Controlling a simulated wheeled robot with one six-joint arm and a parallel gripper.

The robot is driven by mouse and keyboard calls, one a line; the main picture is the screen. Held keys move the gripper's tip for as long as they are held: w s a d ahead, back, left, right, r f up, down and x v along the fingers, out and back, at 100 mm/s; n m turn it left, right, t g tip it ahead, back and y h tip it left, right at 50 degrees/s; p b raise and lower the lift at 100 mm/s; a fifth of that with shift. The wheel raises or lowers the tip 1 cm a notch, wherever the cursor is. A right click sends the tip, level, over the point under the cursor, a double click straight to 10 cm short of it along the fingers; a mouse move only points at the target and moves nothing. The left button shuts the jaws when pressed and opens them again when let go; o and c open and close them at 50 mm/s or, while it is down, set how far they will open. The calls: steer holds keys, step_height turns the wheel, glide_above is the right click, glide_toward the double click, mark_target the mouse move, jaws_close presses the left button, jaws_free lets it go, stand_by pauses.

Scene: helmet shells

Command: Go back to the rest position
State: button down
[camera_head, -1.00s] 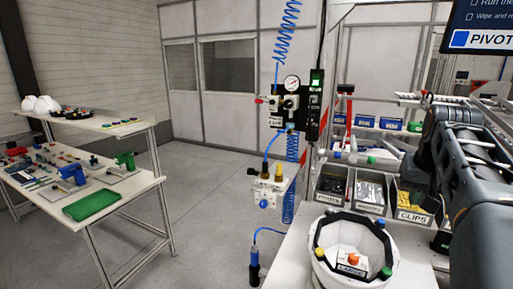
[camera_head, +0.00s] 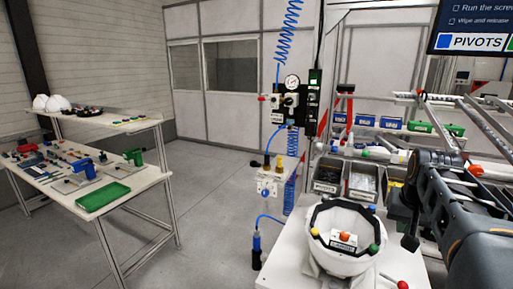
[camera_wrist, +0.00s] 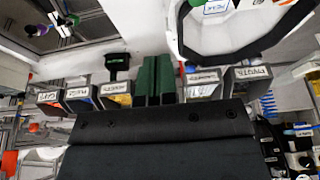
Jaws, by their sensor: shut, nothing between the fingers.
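My gripper (camera_wrist: 156,62) shows in the wrist view as two green fingers side by side, shut with nothing between them. My dark arm fills the right of the head view; I cannot clearly make out the fingers there. The white helmet shell (camera_head: 335,263) stands open side up on the bench, with a black rim band and coloured knobs around it. An orange-and-white labelled part sits inside it. Part of the shell's dark rim also shows at the upper right of the wrist view (camera_wrist: 238,52), apart from my fingers.
Labelled bins stand behind the shell, including the pivots bin (camera_head: 326,178); my arm partly covers the right ones. Small blue bins (camera_head: 365,121) line the back. A side table with a green tray (camera_head: 103,196) stands left. The floor between is clear.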

steer(key=s+a+f+n, duration=0.2)
steer(key=s+a+f, duration=0.3)
steer(key=a, duration=0.3)
steer(key=s+a+f+n+y, duration=0.1)
steer(key=s+a+f+n, duration=0.2)
steer(key=s+a+f, duration=0.2)
steer(key=a+f, duration=0.2)
steer(key=a, duration=0.2)
steer(key=shift+a+f+t+y, duration=0.25)
steer(key=shift+f+t+y, duration=0.05)
steer(key=shift+f+t, duration=0.1)
